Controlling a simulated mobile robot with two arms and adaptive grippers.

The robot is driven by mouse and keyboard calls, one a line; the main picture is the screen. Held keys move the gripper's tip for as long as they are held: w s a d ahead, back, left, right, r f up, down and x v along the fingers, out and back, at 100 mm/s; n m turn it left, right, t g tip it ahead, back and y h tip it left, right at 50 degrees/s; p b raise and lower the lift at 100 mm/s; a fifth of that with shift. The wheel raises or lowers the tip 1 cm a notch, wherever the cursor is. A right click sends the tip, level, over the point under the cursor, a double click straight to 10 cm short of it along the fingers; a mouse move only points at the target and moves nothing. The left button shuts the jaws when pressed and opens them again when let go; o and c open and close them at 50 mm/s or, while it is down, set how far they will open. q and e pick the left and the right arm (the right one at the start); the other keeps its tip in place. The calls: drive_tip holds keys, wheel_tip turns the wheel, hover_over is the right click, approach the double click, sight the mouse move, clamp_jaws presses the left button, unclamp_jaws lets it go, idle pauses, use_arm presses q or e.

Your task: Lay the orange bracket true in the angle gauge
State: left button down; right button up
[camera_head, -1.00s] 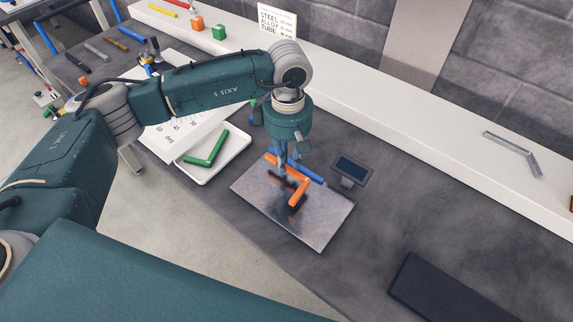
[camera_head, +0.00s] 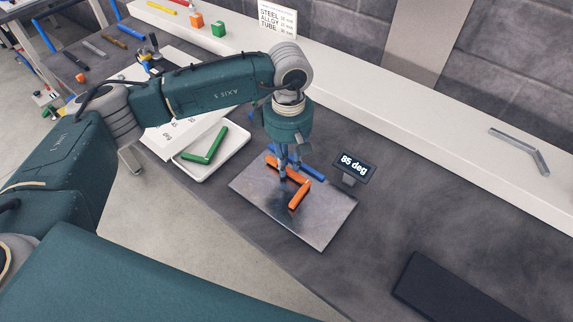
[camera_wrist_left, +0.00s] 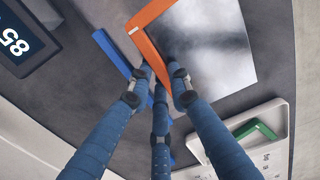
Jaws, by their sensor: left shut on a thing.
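The orange bracket (camera_head: 299,197) is an L-shaped piece at the steel plate (camera_head: 322,225) of the angle gauge. One leg runs along the gauge's blue rail (camera_head: 312,174); the other points toward the plate's front. My left gripper (camera_head: 284,173) points down over the plate, shut on the leg beside the rail. Its fingers hide part of that leg. The gauge display (camera_head: 354,165) reads 85 deg. My right gripper is not in view.
A green bracket (camera_head: 205,148) lies in a white tray (camera_head: 236,153) left of the gauge. A dark flat pad (camera_head: 450,290) lies at the front right. A grey bracket (camera_head: 520,148) rests on the white ledge (camera_head: 420,135) behind.

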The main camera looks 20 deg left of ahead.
use_arm(q)
drive_tip(key=shift+f+b, duration=0.3)
drive_tip(key=shift+f, duration=0.05)
drive_tip(key=c, duration=1.5)
unclamp_jaws()
wheel_tip(320, 180, up, 12)
drive_tip(key=shift+r, duration=0.1)
